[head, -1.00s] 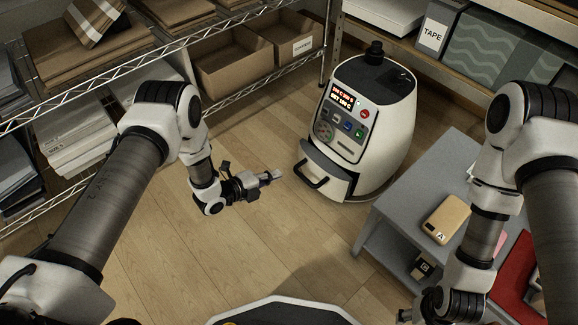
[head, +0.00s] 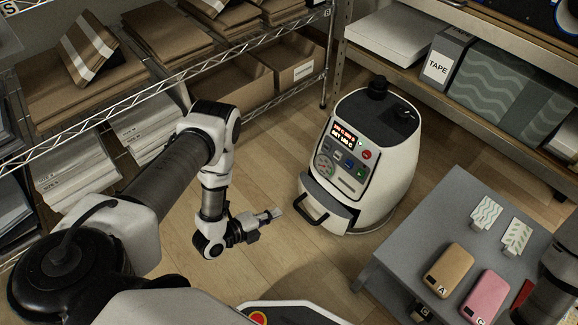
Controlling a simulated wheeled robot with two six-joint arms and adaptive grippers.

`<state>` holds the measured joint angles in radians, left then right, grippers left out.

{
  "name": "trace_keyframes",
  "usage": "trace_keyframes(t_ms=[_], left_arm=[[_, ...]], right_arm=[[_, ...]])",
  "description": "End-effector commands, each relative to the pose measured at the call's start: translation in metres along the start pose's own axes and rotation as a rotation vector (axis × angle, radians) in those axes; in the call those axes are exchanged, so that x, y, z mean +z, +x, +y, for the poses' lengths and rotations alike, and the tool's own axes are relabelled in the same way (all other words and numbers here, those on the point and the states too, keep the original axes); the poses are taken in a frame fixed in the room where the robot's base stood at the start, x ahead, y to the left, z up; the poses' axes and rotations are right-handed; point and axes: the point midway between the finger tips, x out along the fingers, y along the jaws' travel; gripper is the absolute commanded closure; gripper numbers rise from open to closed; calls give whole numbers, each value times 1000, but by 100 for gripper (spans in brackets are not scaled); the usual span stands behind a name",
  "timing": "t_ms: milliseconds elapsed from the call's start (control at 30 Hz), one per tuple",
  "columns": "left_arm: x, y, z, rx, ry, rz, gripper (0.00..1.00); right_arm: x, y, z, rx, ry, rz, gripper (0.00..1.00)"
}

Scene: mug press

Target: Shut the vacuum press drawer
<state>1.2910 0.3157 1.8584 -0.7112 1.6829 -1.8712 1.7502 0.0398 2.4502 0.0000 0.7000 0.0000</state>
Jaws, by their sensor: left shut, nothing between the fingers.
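The vacuum press (head: 372,160) is a rounded white machine with a dark top. It stands on the wooden floor and has a lit display and coloured buttons on its front. Its drawer (head: 336,208) sticks out low at the front left, with a black handle (head: 312,212). My left gripper (head: 273,214) is shut and empty, a short way left of the handle and apart from it, pointing right toward it. My right arm shows only in part at the right edge. My right gripper is out of view.
A grey table (head: 405,232) stands right of the press, bearing a tan case (head: 449,270), a pink case (head: 484,295) and two patterned pieces. A wire shelf (head: 270,100) with boxes is at the back left. A tape box (head: 445,60) sits on the right shelf. Floor between gripper and drawer is clear.

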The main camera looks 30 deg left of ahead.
Motion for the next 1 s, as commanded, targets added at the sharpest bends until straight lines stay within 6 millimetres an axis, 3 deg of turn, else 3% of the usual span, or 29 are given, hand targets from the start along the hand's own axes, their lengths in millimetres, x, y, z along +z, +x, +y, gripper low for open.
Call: trace_keyframes(t_ms=[333,500,700,1000], left_arm=[[-1,78,6,-4,3,3,100],[-1,109,-2,-4,3,3,100],[-1,124,-10,-1,1,2,100],[0,124,-12,-1,1,1,100]], right_arm=[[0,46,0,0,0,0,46],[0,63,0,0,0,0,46],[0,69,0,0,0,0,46],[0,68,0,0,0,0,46]])
